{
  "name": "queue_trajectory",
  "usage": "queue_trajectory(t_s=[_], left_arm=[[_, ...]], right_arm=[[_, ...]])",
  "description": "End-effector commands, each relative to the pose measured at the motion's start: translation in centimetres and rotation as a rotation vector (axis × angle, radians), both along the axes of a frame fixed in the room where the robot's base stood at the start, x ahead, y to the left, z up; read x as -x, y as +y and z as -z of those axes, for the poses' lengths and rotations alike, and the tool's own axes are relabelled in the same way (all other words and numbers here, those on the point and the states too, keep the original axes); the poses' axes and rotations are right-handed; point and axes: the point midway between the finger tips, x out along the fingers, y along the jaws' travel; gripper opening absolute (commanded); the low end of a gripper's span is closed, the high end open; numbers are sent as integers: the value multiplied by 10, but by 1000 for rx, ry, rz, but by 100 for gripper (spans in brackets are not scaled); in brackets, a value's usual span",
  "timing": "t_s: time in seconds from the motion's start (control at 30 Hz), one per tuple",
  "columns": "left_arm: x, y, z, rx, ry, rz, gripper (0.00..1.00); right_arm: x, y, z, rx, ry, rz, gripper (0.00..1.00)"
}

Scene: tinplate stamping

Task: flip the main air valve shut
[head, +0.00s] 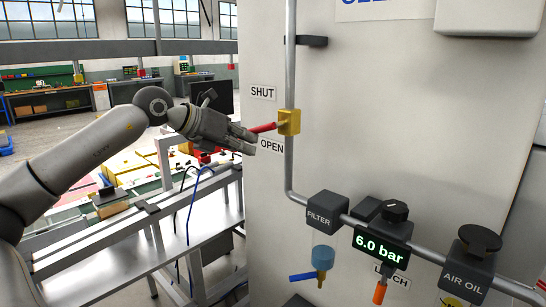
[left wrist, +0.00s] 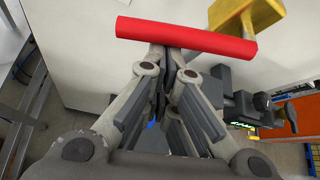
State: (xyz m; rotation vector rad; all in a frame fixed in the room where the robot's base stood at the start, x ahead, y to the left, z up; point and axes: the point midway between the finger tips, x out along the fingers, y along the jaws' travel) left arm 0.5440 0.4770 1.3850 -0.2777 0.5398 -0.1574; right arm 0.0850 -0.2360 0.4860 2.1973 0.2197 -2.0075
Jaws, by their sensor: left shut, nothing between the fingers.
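The main air valve (head: 289,122) is a yellow body on the grey vertical pipe. Its red lever (head: 265,128) sticks out to the left and tilts slightly down, between the SHUT label (head: 263,92) above and the OPEN label (head: 271,146) below. My left gripper (head: 250,141) is shut and empty, its tips just below the lever. In the left wrist view the red lever (left wrist: 190,40) lies across the shut fingertips (left wrist: 166,58), with the yellow valve body (left wrist: 246,14) to the right. I cannot tell whether the tips touch the lever. My right gripper is not in view.
The pipe bends below the valve to a filter block (head: 327,212), a regulator with a 6.0 bar display (head: 382,247) and an air oil block (head: 466,270). A metal work table (head: 120,255) stands under my left arm. The cabinet face around the lever is clear.

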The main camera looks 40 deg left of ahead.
Motion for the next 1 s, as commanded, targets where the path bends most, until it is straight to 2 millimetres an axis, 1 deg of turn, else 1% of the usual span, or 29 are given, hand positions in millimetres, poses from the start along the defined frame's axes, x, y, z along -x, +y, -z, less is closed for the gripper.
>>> queue_trajectory(t_s=[0.03,0.3,0.6,1.0], left_arm=[[0,2,-8,-46,-3,-1,0],[-1,9,-17,-229,-18,0,0],[-1,12,-23,-222,-17,0,0],[-1,12,-23,-220,-17,0,0]], right_arm=[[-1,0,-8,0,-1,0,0],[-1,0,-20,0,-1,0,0],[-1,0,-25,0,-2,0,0],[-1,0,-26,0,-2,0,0]])
